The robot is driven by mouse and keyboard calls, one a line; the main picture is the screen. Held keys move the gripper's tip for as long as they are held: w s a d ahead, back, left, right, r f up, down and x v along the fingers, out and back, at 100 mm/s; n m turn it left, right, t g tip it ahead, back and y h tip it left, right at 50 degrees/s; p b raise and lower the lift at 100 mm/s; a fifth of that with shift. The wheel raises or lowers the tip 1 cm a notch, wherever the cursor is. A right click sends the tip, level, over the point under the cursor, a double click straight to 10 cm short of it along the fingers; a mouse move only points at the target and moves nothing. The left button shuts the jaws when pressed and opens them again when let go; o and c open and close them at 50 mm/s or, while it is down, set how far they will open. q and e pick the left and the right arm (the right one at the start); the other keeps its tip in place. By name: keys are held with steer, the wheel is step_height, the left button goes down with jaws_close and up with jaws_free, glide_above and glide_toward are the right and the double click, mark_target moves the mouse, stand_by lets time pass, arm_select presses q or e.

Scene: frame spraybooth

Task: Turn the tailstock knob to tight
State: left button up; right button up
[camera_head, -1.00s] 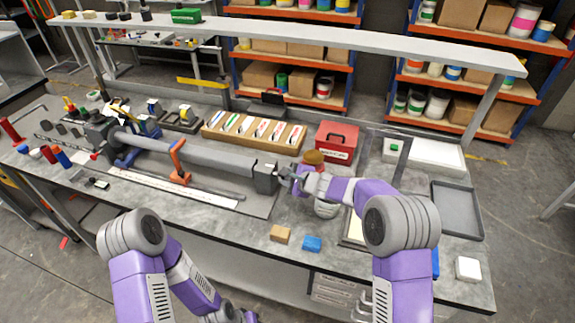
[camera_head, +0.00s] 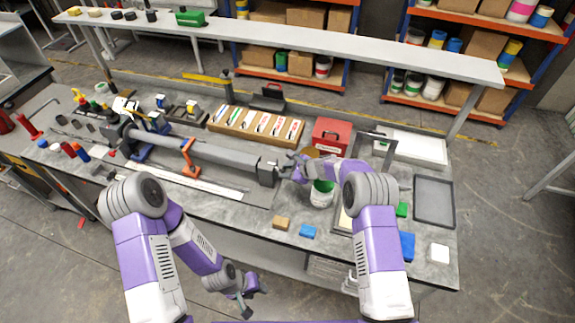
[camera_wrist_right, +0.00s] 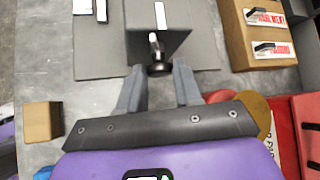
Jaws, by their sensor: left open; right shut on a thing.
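The tailstock (camera_head: 268,171) is a grey block at the right end of the long grey tube on the workbench. In the right wrist view, the tailstock (camera_wrist_right: 158,42) shows near the top middle, with a small dark tailstock knob (camera_wrist_right: 158,67) and a light handle on the side facing me. My right gripper (camera_head: 284,172) is at this end of the tailstock. In the wrist view its fingers (camera_wrist_right: 158,77) stand on both sides of the knob, shut on it. The knob's markings cannot be read. My left gripper (camera_head: 253,294) is open and empty, low in front of the bench.
An orange clamp (camera_head: 188,158) stands around the tube (camera_head: 220,153). A wooden rack (camera_head: 255,127) and a red box (camera_head: 331,136) are behind. A cardboard-coloured block (camera_head: 281,223) and a blue block (camera_head: 308,231) lie near the front edge.

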steer(key=shift+w+d+m+g+y+b, duration=0.15)
steer(key=shift+m+g+y+b, duration=0.2)
steer(key=shift+g+b, duration=0.45)
steer(key=shift+w+a+m+g+y+b, duration=0.15)
steer(key=shift+m+g+b, duration=0.3)
steer(key=shift+g+b, duration=0.35)
steer(key=shift+d, duration=0.1)
steer(key=shift+r, duration=0.1)
steer(key=o, duration=1)
steer(key=shift+o, duration=0.2)
steer(key=v, duration=0.7)
steer(key=shift+d+r, duration=0.15)
steer(key=shift+d, duration=0.05)
